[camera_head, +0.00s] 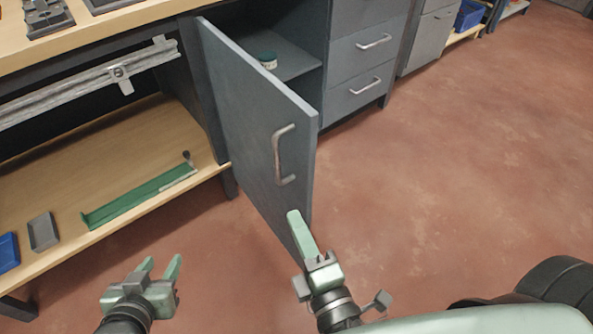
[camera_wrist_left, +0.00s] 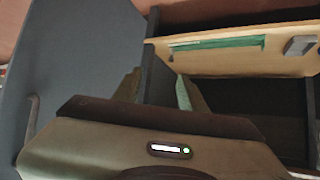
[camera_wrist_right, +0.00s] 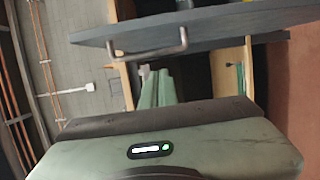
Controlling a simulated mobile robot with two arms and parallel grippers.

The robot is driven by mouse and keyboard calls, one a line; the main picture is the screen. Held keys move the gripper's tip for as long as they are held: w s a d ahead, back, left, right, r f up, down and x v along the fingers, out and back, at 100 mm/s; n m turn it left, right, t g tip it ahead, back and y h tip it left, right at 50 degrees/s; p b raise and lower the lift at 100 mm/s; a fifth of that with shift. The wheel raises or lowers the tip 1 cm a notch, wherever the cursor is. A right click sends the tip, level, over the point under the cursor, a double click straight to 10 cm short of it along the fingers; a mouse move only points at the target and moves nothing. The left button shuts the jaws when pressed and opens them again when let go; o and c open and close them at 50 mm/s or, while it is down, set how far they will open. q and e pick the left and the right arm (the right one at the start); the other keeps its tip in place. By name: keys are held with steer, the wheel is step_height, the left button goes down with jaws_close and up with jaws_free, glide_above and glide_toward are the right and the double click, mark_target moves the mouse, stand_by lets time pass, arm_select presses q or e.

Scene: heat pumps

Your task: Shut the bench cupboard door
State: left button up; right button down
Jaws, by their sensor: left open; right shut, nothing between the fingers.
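The grey cupboard door (camera_head: 250,125) stands wide open, swung out from the bench cupboard (camera_head: 285,55), whose inside shows a shelf with a small round tin (camera_head: 267,60). A metal bar handle (camera_head: 283,155) is on the door's face. My right gripper (camera_head: 296,222) is shut and empty, just below the handle, close to the door's lower free edge; I cannot tell if it touches. In the right wrist view the handle (camera_wrist_right: 148,52) lies just beyond the fingertips. My left gripper (camera_head: 160,265) is open and empty, left of the door. The door (camera_wrist_left: 75,75) also shows in the left wrist view.
Drawers (camera_head: 365,65) stand right of the cupboard. The red floor to the right is clear.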

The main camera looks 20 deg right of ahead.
mark_target(297, 176)
arm_select(q)
steer(key=s+a+f+g+y+p, duration=0.1)
steer(key=s+a+f+g+p, duration=0.1)
steer(key=s, duration=0.4)
steer(key=s+a+f+g+p, duration=0.2)
steer(key=s+g, duration=0.3)
steer(key=shift+s+f+y+p, duration=0.3)
steer(key=shift+s+y+p, duration=0.05)
steer(key=shift+s+y, duration=0.05)
arm_select(e)
steer(key=w+d, duration=0.1)
steer(key=w, duration=0.2)
steer(key=w+d, duration=0.1)
steer(key=w, duration=0.3)
steer(key=w+d, duration=0.1)
steer(key=w, duration=0.2)
steer(key=shift+w+d, duration=0.15)
steer(key=shift+w, duration=0.2)
